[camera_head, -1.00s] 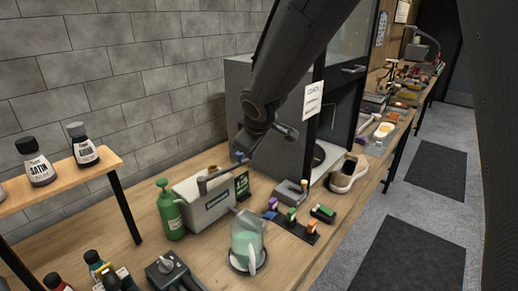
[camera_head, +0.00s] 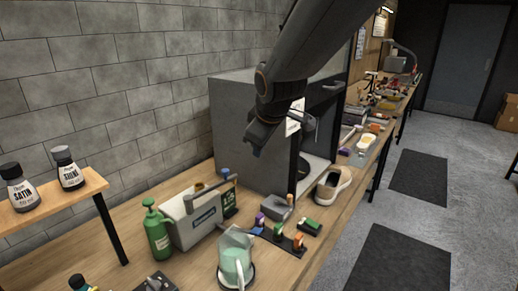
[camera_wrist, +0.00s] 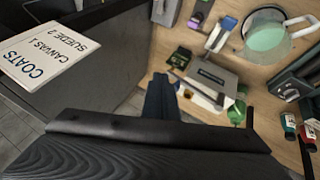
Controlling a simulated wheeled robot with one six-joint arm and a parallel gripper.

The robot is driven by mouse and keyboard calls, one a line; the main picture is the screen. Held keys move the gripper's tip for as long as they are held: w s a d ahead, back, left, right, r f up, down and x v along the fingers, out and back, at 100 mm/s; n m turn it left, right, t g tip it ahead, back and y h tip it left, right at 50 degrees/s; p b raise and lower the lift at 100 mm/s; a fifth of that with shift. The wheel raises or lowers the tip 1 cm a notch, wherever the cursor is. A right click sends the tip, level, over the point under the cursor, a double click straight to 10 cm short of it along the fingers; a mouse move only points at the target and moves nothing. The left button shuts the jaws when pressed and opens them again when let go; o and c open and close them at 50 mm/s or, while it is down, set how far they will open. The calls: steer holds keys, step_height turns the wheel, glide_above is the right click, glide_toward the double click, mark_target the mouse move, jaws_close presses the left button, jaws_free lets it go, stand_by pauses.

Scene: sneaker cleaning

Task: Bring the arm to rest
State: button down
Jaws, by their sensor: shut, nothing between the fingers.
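My gripper (camera_head: 256,145) hangs from my dark arm in front of the grey cabinet (camera_head: 250,105), above the workbench. It is shut and empty, clear of the objects below. In the wrist view its dark fingers (camera_wrist: 160,98) show at the centre, over the bench and beside the cabinet wall. Below it on the bench are a light grey box with a handle (camera_head: 200,225) and a green spray bottle (camera_head: 157,236).
A jug of green liquid (camera_head: 235,258), a rack of coloured-handled brushes (camera_head: 280,236) and a sneaker (camera_head: 334,187) stand on the bench. A shelf (camera_head: 60,203) at left holds paint bottles. The floor (camera_head: 410,220) at right has open room and dark mats.

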steer(key=s+d+f+m+g+h+b, duration=0.1)
steer(key=s+d+f+m+g+b, duration=0.3)
steer(key=s+d+f+m, duration=0.7)
steer(key=s+d+f+g, duration=0.1)
steer(key=s+d+f, duration=0.4)
steer(key=s+f, duration=0.2)
steer(key=shift+s+f+m+h, duration=0.2)
steer(key=shift+s+m+h, duration=0.15)
steer(key=shift+s, duration=0.55)
